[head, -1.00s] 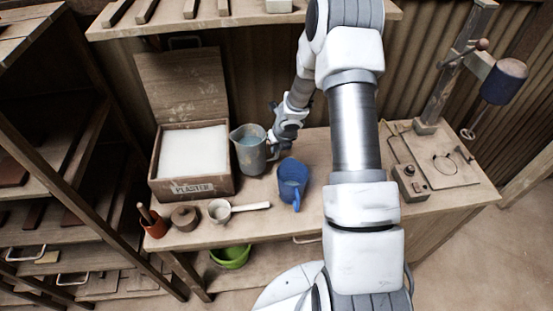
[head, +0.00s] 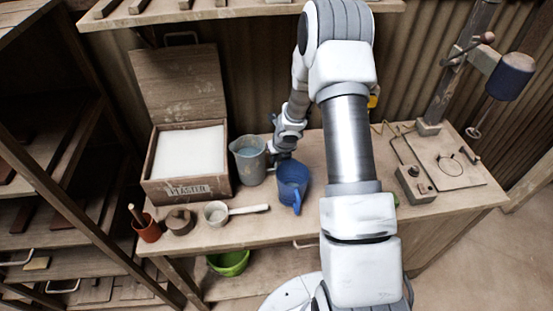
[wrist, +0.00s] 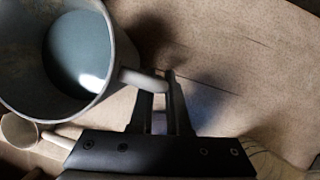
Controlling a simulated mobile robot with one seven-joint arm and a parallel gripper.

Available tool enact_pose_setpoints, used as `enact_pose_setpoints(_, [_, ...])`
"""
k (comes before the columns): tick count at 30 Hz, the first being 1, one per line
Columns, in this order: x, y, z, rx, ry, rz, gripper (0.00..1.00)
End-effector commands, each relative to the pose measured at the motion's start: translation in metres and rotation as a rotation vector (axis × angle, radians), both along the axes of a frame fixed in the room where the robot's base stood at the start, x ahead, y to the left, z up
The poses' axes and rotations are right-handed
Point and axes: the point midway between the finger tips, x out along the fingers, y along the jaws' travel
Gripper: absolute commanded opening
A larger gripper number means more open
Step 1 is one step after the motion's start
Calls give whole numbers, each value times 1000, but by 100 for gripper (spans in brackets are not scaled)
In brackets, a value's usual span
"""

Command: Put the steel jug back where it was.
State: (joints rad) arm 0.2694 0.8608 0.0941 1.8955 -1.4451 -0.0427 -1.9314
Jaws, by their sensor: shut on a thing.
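The steel jug (head: 249,162) is grey, upright, and has a bluish liquid inside. It is at the worktop, just right of the plaster box, and appears to stand on the wood. In the wrist view the jug (wrist: 28,82) fills the upper left, with its handle reaching between my fingers. My gripper (wrist: 158,88) is shut on that handle. In the head view my gripper (head: 276,148) is at the jug's right side, partly hidden by my own wrist.
The open plaster box (head: 222,184) is close on the jug's left. A blue jug (head: 292,182) stands close at front right. A stand (head: 432,125) is at right.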

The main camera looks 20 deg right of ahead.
Motion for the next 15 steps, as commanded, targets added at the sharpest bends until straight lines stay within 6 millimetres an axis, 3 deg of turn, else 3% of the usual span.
enact_pose_setpoints(3, [1, 0, 0, 1, -3, -1, 0])
enact_pose_setpoints(4, [0, 0, -2, 0, 0, 0, 17])
enact_pose_setpoints(9, [0, 0, -1, 0, 0, 0, 45])
enact_pose_setpoints(15, [0, 0, -1, 0, 0, 0, 45])
